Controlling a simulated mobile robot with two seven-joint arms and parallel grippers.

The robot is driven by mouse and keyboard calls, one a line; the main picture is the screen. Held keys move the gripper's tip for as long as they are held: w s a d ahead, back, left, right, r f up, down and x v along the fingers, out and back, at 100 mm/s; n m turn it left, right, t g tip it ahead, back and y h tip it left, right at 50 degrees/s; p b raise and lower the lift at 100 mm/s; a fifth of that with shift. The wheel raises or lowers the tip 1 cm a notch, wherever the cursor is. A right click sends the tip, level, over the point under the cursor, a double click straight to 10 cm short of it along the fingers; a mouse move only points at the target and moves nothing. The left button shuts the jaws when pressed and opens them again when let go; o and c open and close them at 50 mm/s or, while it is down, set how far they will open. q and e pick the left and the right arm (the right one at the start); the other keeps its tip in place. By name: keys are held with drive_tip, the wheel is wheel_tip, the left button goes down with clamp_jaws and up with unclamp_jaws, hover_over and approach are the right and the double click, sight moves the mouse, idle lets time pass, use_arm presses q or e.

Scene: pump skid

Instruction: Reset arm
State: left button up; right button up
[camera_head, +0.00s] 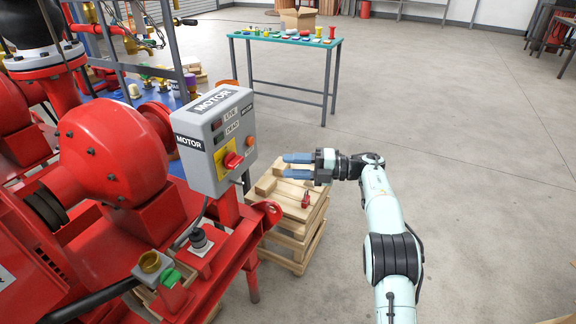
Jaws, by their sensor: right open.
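My right gripper (298,166) is open, with its two blue-grey fingers apart and pointing left. It is in the air to the right of the grey motor control box (209,118), in front of the box's right side in the picture, and nothing shows between the fingers. The box has a red rotary switch (232,160) on a yellow plate and MOTOR labels. My right arm reaches in from the bottom right. My left gripper is not in view.
A red pump and motor (115,150) fill the left side. Stacked wooden pallets (290,235) stand below my right gripper, with a small red item (306,199) on top. A green-topped table (285,38) with small items stands behind.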

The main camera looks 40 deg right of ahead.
idle(0.4)
